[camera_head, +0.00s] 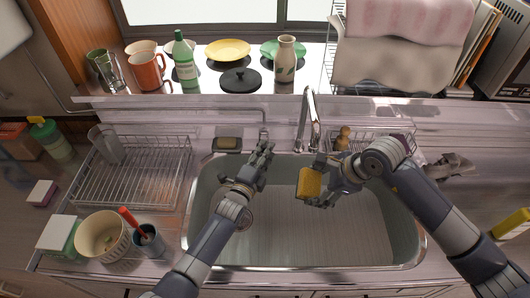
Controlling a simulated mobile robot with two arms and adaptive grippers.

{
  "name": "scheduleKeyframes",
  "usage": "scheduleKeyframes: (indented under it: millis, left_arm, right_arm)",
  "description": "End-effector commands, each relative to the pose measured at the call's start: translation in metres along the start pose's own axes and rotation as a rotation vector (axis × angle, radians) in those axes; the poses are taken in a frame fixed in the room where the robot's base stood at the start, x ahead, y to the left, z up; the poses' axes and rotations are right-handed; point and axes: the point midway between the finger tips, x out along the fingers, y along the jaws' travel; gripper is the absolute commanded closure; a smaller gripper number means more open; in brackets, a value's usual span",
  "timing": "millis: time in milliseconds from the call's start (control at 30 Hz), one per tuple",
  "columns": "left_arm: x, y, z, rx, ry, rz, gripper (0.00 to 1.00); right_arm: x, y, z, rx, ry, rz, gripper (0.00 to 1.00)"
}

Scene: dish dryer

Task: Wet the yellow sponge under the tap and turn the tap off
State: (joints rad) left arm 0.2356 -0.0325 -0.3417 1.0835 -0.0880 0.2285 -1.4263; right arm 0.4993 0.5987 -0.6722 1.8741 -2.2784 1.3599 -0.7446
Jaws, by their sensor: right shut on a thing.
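The yellow sponge (309,184) is held over the middle of the sink (207,215), a little in front of and below the tap (307,120). My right gripper (318,186) is shut on the sponge from its right side. My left gripper (265,150) is near the sink's back edge, to the left of the tap's spout and close to a small fitting (263,134) behind it. Its fingers look spread and hold nothing that I can see. The tap's lever cannot be made out clearly, and no water stream is clearly visible.
A wire dish rack (135,175) stands left of the sink. A bowl (103,235) and a dark cup (149,240) sit in front of it. A caddy (375,138) is behind the sink at right. A green bottle (186,62) and vase (286,60) stand on the ledge.

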Motion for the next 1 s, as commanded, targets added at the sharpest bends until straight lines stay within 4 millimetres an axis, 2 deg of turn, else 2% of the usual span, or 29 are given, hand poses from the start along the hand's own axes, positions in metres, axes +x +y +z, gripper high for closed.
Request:
scheduleKeyframes:
  millis: [333,367,467,500,1000]
  left_arm:
    - [0.0029,0.0001,-0.0003,-0.001,0.0,0.0,0.7]
    - [0.0029,0.0002,-0.0003,-0.001,0.0,0.001,0.75]
    - [0.0028,0.0002,-0.0003,-0.001,0.0,0.001,0.98]
    - [0.0027,0.0003,-0.0002,-0.001,0.0,0.001,1.0]
    - [0.0042,-0.0092,0.0001,-0.032,0.003,0.076,1.0]
  right_arm:
    - [0.0,0.0,0.0001,0.0,0.0,0.0,0.51]
    - [0.0,-0.0001,0.0001,0.0,0.0,0.0,0.51]
    - [0.0,-0.0001,0.0001,0.0,0.0,0.0,0.51]
    - [0.0,-0.0001,0.0001,0.0,0.0,0.0,0.51]
    - [0.0,-0.0001,0.0001,0.0,0.0,0.0,0.51]
